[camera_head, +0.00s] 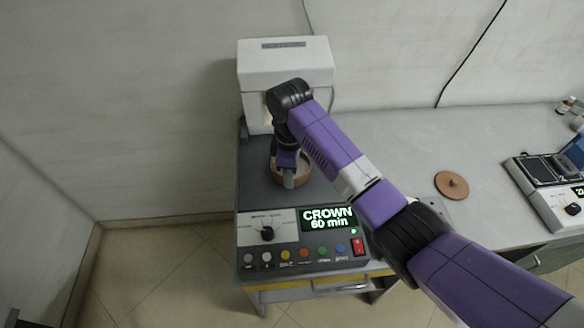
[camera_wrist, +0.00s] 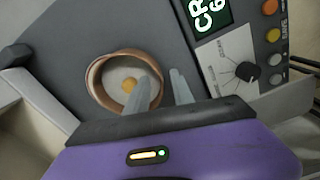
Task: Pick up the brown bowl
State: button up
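The brown bowl (camera_head: 304,180) stands upright on the dark top of the machine, partly hidden by my gripper (camera_head: 287,182) in the head view. In the wrist view the bowl (camera_wrist: 95,85) is round, with a pale inside and a small orange-yellow spot in the middle. My gripper (camera_wrist: 160,76) is open in the wrist view. One finger overlaps the inside of the bowl and the other shows just outside its right rim. I cannot tell whether either finger touches the wall.
A white box-shaped unit (camera_head: 285,62) rises behind the bowl. A control panel (camera_head: 297,240) with a knob, buttons and a "CROWN 60 min" display is in front. A brown round lid (camera_head: 452,185) lies on the grey counter to the right, with a scale-like device (camera_head: 545,172) beyond.

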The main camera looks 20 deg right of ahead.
jog(key=shift+f, duration=0.5)
grip_shut()
dwell(1.1)
